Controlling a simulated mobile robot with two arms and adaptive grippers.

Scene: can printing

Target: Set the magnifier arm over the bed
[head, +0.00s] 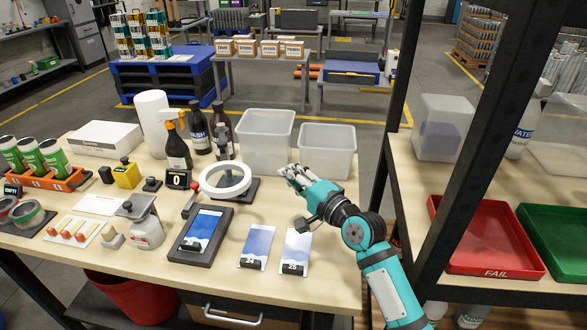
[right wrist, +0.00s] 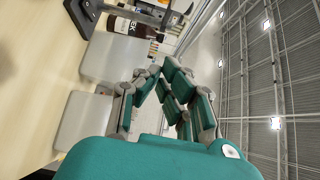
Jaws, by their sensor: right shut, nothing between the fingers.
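The magnifier is a white ring (head: 246,178) on a dark post and base, at the middle of the bench in the head view. The bed (head: 214,253) is a dark slab in front of the ring, with a blue-and-white printed sheet (head: 204,222) on it. The ring shows behind the bed's far edge in the picture, not centred on it. My right gripper (head: 288,174) is to the right of the ring, apart from it, above the bench. It is shut and empty; its fingers (right wrist: 165,85) also show in the right wrist view. My left gripper is not in view.
Two clear bins (head: 265,140) (head: 328,150) stand behind my right gripper. A red-knobbed lever (head: 191,200) stands between ring and bed. Spray bottle (head: 177,150) and dark bottles are behind the ring. Two printed cards (head: 258,247) (head: 296,250) lie right of the bed.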

